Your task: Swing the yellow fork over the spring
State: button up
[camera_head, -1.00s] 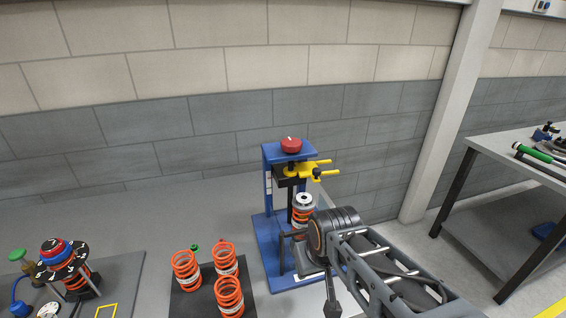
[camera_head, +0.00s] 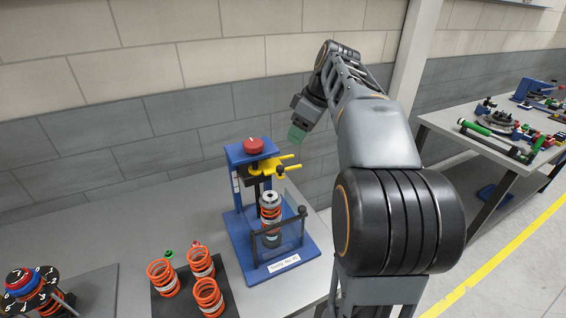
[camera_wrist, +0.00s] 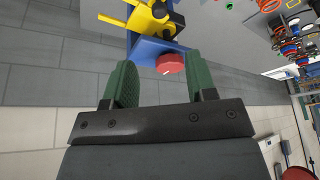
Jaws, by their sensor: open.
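The yellow fork (camera_head: 288,160) sits under the top of the blue press frame (camera_head: 241,180), its two prongs pointing right. The spring (camera_head: 270,212), orange with a grey top cap, stands upright in the press below the fork. My gripper (camera_head: 297,131) is raised to the right of the fork, above and apart from it. In the wrist view my gripper (camera_wrist: 162,90) is open and empty, with green pads apart. The yellow fork (camera_wrist: 148,22) and the red knob (camera_wrist: 170,64) lie beyond the fingertips there.
Several loose orange springs (camera_head: 208,296) stand on a dark mat left of the press. A dark guard bar (camera_head: 278,228) stands in front of the spring. A round fixture (camera_head: 35,290) is at the far left. A second table (camera_head: 450,124) stands right.

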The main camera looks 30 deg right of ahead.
aim_at(281, 167)
jog(key=x, duration=1.3)
jog(key=shift+p, duration=0.3)
